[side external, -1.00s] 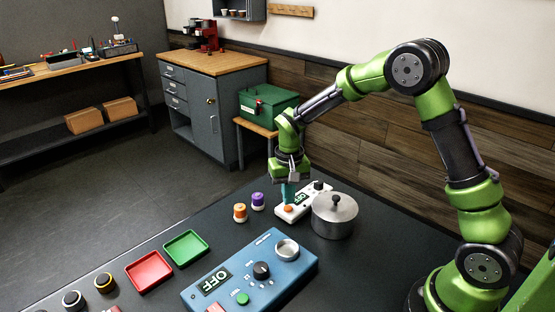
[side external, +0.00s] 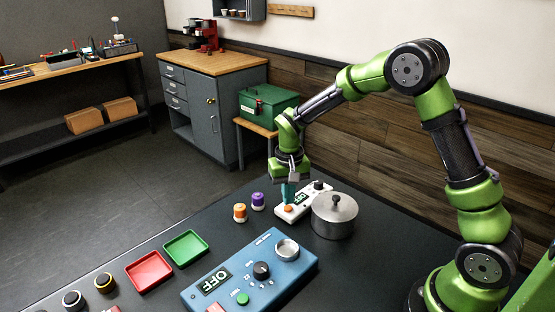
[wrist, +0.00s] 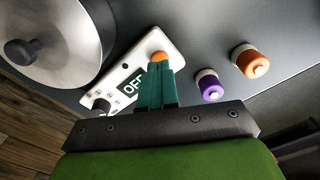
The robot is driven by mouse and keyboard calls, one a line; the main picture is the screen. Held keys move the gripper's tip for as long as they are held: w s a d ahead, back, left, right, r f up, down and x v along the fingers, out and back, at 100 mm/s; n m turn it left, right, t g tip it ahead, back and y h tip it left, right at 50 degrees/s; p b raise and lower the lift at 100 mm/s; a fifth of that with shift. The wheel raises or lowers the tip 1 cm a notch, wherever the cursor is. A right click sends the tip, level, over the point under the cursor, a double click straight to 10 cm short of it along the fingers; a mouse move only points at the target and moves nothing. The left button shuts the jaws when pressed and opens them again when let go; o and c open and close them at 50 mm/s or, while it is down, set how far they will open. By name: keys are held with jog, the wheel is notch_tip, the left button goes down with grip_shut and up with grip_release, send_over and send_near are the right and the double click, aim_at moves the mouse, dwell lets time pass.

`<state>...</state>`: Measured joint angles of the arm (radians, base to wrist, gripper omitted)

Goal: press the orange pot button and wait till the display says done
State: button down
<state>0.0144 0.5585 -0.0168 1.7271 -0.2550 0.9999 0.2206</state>
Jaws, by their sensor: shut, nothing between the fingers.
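The orange button (wrist: 159,57) sits on one end of a white control unit (wrist: 125,73), which also shows in the side view (side external: 308,201). The unit's display (wrist: 132,86) reads "OFF". It also carries a black knob and small buttons at its other end. My gripper (wrist: 157,72) is shut, with its teal fingertips pointing down at the orange button. In the side view, my gripper (side external: 287,203) is right over the button. I cannot tell whether the tips touch it. A lidded metal pot (side external: 335,215) stands beside the unit.
An orange capped jar (side external: 239,212) and a purple one (side external: 258,201) stand left of the unit. A blue control box (side external: 250,272) reading "OFF", a red tray (side external: 149,272) and a green tray (side external: 186,248) are nearer the camera. Bare tabletop lies between them.

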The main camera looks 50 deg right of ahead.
jog(key=shift+f, duration=0.1)
jog(key=shift+f, duration=0.85)
dwell(0.3)
jog(key=shift+r, duration=2.25)
jog(key=shift+r, duration=3)
dwell(1.5)
